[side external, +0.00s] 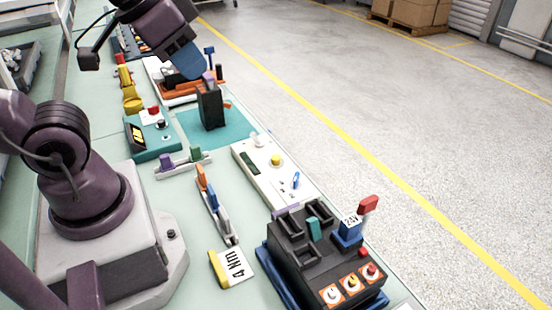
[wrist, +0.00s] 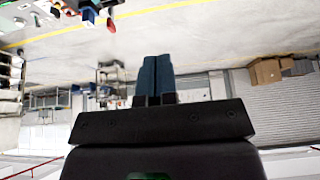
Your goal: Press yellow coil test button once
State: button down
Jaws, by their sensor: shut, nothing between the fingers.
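A round yellow button (side external: 275,160) sits on a cream panel (side external: 262,180) at the middle of the bench in the side external view. A second yellow button (side external: 352,282) is between a white and a red one on the front of a black unit (side external: 300,262), nearer the camera. I cannot tell from labels which one is the coil test button. My gripper (side external: 192,66) is above the far part of the bench, apart from both buttons. In the wrist view its blue fingers (wrist: 153,78) are together and empty.
A black upright block (side external: 210,108) stands on a teal mat (side external: 190,130) below my gripper. An orange-based device (side external: 190,92) is close under the fingers. Open floor lies right.

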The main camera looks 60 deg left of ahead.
dwell(0.8)
jog(key=m+t+y, duration=0.1)
jog(key=m+t, duration=0.3)
jog(key=m, duration=0.4)
send_over(276, 159)
notch_tip(276, 159, down, 20)
jog(key=shift+r, duration=0.25)
jog(key=shift+f, duration=4.45)
jog(key=shift+f, duration=0.1)
jog(key=shift+f, duration=0.3)
